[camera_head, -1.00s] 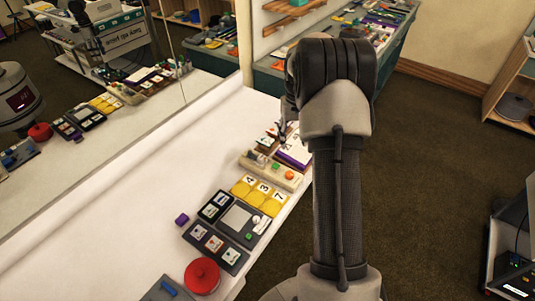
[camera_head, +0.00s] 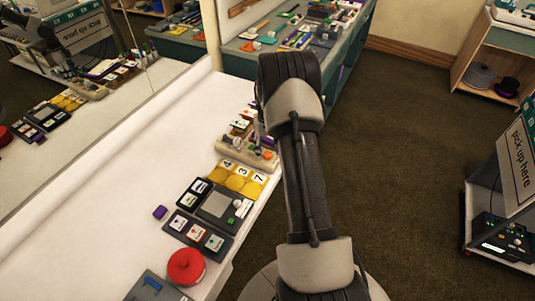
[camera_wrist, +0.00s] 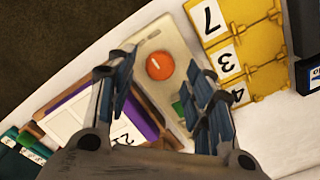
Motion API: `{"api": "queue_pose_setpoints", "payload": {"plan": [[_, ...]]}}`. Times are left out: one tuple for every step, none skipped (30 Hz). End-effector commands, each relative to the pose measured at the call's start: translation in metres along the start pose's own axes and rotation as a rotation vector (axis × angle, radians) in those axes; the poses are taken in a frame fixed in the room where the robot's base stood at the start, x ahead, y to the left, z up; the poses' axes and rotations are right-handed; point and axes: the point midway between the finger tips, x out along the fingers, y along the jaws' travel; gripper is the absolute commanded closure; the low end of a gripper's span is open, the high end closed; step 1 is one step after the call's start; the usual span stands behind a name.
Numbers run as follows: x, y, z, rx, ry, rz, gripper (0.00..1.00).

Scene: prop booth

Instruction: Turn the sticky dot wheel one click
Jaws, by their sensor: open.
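A cream board (camera_head: 232,152) lies near the counter's right edge, beyond the yellow number cards. It carries a round orange disc (camera_wrist: 159,66) and a green piece (camera_wrist: 179,109), both clear in the wrist view; the orange disc also shows in the head view (camera_head: 268,155). I cannot tell for certain which part is the sticky dot wheel. My gripper (camera_wrist: 166,75) is open and empty above the board. In the wrist view its fingers straddle part of the board, with the orange disc just beyond the tips. In the head view my arm hides part of the board area.
Yellow cards (camera_wrist: 245,45) reading 7, 3 and 4 lie beside the board. A purple-edged white pad (camera_wrist: 72,122) lies on its other side. A dark card panel (camera_head: 197,236), a purple block (camera_head: 160,212) and a red button (camera_head: 186,266) stand nearer. The counter's left is clear.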

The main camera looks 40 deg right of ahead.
Motion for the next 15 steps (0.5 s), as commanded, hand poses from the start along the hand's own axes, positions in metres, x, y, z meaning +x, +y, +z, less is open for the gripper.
{"api": "queue_pose_setpoints", "payload": {"plan": [[0.007, 0.000, 0.000, 0.000, 0.001, 0.000, 0.52], [0.010, 0.000, 0.000, 0.000, 0.001, 0.000, 0.52], [0.013, 0.000, 0.000, 0.000, 0.001, 0.000, 0.52], [0.015, 0.000, 0.000, 0.000, 0.001, 0.000, 0.52], [0.016, 0.000, 0.000, 0.000, 0.001, 0.000, 0.52], [0.018, 0.000, 0.000, 0.000, 0.001, 0.000, 0.52], [0.018, 0.000, 0.000, 0.000, 0.001, 0.000, 0.52], [0.018, 0.000, 0.000, 0.000, 0.001, 0.000, 0.52], [0.019, 0.000, 0.000, 0.000, 0.001, 0.000, 0.52], [0.019, 0.000, -0.001, 0.000, 0.001, 0.000, 0.52], [0.019, 0.000, -0.001, 0.000, 0.001, 0.000, 0.52], [0.018, 0.000, -0.001, 0.000, 0.001, 0.000, 0.52], [0.018, 0.000, -0.001, 0.000, 0.001, 0.000, 0.52], [0.018, 0.000, -0.001, 0.000, 0.001, 0.000, 0.52], [0.018, 0.000, -0.001, 0.000, 0.001, 0.000, 0.53]]}}
